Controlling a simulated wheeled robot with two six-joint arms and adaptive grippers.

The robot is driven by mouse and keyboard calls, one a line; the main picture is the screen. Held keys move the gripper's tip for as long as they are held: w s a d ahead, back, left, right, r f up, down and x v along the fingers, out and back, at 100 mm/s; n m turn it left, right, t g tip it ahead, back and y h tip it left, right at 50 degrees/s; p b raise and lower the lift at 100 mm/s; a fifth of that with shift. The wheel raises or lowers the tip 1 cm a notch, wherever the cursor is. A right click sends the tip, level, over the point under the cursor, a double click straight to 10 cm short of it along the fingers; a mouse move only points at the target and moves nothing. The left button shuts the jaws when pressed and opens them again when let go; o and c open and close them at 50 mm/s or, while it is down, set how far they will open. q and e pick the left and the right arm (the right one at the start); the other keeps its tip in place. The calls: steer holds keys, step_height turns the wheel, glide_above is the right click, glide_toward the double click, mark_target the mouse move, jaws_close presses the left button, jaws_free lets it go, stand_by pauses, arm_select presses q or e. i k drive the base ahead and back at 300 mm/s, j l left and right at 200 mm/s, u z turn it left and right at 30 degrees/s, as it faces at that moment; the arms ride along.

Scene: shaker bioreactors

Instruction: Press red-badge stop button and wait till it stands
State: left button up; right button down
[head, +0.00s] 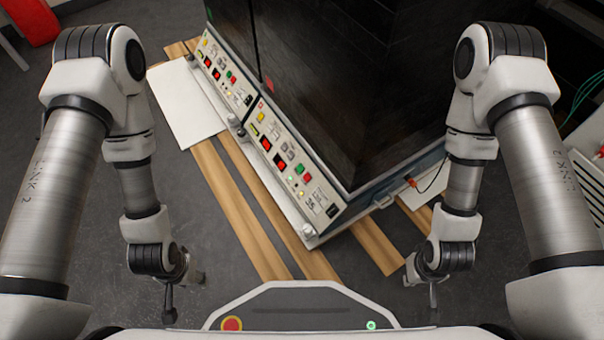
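Two shaker units stand side by side at an angle, each with a pale sloping control panel. The near panel (322,219) has red displays, a green button (300,169), a red button (307,177) and small lit green lamps. A small red mark (262,104) sits at its upper end; I cannot tell if it is the badge. The far panel (207,52) has a similar layout with a red button (233,80). My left gripper (169,302) and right gripper (433,298) hang low, apart from the panels. Their fingers are too small to read.
Wooden slats (236,205) lie under the units, with a white board (187,103) at the left. A cable and red plug (411,181) are at the near unit's right side.

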mark_target(307, 176)
steer(key=j+z, duration=0.25)
steer(key=j, duration=0.5)
steer(key=j+z, duration=0.3)
steer(key=j, duration=0.45)
steer(key=k+j+z, duration=0.1)
steer(key=j+z, duration=0.15)
steer(key=j, duration=0.5)
